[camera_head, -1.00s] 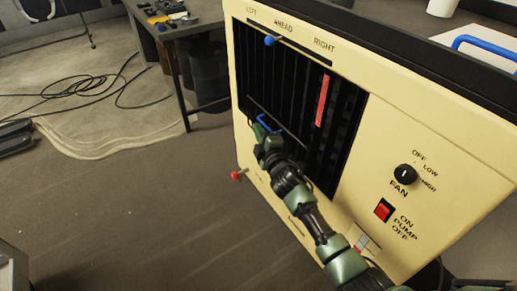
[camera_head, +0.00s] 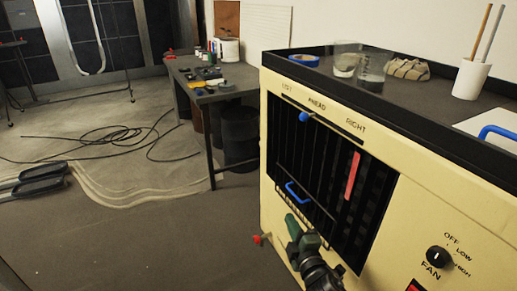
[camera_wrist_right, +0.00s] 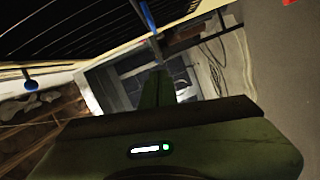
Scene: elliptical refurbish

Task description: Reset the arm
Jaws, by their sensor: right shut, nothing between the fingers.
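My right gripper (camera_head: 292,220) is in front of the cream cooler unit (camera_head: 285,75), its green fingers just below the blue handle (camera_head: 297,192) in the head view. It is shut and empty. In the right wrist view the closed green fingers (camera_wrist_right: 158,88) point away, with the blue handle (camera_wrist_right: 148,18) above them and a gap between. The handle sits at the lower left of the dark slatted grille (camera_head: 325,165). My right arm comes up from the bottom edge. My left gripper is not in view.
The unit's top holds glasses (camera_head: 347,58), a blue tape roll (camera_head: 304,60) and a white cup (camera_head: 470,78). A red knob (camera_head: 258,239) sticks out at its lower left. A workbench (camera_head: 205,85) and cables (camera_head: 110,135) lie behind.

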